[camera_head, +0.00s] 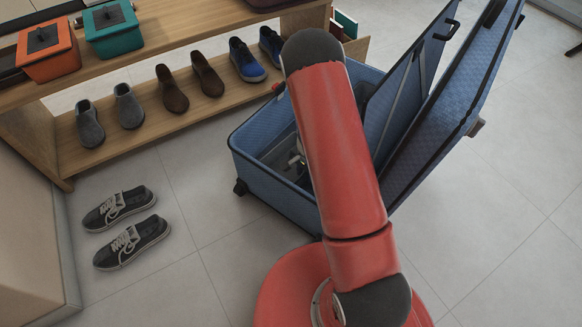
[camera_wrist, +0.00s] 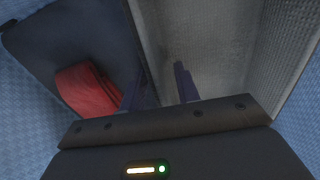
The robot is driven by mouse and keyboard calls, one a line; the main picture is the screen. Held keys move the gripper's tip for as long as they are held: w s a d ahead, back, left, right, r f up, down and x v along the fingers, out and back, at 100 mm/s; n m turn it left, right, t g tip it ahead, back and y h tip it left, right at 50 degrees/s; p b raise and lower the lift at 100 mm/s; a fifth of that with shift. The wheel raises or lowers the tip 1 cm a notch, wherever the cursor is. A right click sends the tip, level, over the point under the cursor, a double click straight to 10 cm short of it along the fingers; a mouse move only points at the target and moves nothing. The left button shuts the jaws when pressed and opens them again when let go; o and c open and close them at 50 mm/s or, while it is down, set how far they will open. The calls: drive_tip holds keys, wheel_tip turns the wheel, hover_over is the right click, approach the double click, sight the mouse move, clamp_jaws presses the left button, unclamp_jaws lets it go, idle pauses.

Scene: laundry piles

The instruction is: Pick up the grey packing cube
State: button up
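A grey, woven-looking surface (camera_wrist: 225,45) fills the upper right of the wrist view, with a pale edge on its left; it looks like the grey packing cube, but I cannot tell it surely from suitcase lining. My gripper (camera_wrist: 158,88) has its two dark fingers apart, reaching down beside and over that edge. I cannot tell whether they touch it. In the head view my gripper (camera_head: 297,158) is down inside the open blue suitcase (camera_head: 268,185), mostly hidden behind my red arm. No packing cube shows clearly there.
A red folded item (camera_wrist: 88,90) lies left of the fingers on dark blue lining. The raised suitcase lid (camera_head: 450,110) stands close right of my arm. A wooden shelf (camera_head: 150,130) with shoes and boxes stands behind left. Black sneakers (camera_head: 128,225) lie on the otherwise clear floor.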

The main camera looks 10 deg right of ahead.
wheel_tip(320, 180, down, 2)
drive_tip(key=shift+f, duration=0.1)
clamp_jaws()
idle(0.4)
